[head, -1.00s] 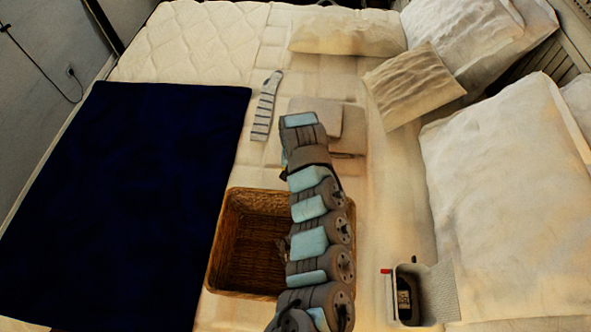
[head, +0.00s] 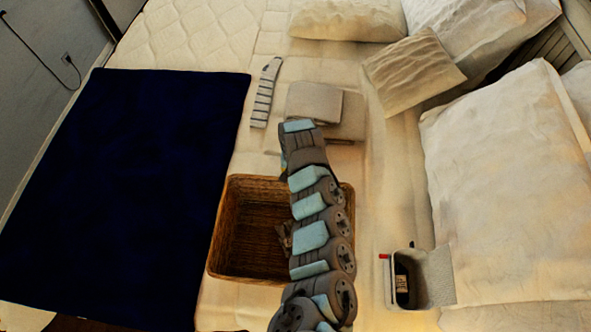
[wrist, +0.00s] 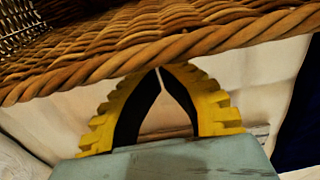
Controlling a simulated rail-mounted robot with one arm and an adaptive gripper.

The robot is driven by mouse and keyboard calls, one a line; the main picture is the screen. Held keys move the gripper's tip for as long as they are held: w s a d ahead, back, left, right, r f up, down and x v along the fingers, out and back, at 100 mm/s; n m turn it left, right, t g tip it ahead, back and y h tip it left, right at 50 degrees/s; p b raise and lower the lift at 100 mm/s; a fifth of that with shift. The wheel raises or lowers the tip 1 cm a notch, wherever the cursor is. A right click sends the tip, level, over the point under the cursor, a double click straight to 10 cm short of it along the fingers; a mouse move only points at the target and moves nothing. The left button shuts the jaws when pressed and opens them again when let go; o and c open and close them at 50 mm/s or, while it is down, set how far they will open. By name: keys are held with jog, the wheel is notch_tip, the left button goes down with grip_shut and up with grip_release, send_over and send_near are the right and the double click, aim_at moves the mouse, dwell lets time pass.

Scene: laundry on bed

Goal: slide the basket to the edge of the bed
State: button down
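The brown wicker basket (head: 225,225) stands on the bed (head: 385,210), just right of the dark blue blanket. My arm crosses over its right part, and its inside looks mostly empty, with a small dark item partly hidden by my arm. In the head view my gripper is largely hidden behind my arm at the basket's far side. In the wrist view my gripper (wrist: 160,72) has its yellow fingertips together, right at the basket's braided rim (wrist: 190,48). I see nothing held between them; whether they touch the rim is unclear.
The dark blue blanket (head: 120,190) covers the bed's left. Folded cloth (head: 315,101) and a striped sock (head: 265,93) lie beyond the basket. Pillows (head: 500,185) fill the right. A small grey box (head: 428,277) stands right of the basket.

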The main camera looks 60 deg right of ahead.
jog(key=shift+s+a+p, duration=0.2)
jog(key=shift+s+a, duration=0.1)
jog(key=shift+a, duration=0.25)
jog(key=shift+s+a+p, duration=0.2)
jog(key=shift+s+a, duration=0.1)
jog(key=shift+a, duration=0.2)
jog(key=s+a+p, duration=0.3)
jog(key=a+p, duration=0.4)
jog(key=p, duration=0.4)
jog(key=shift+s+a, duration=0.2)
jog(key=shift+a, duration=0.1)
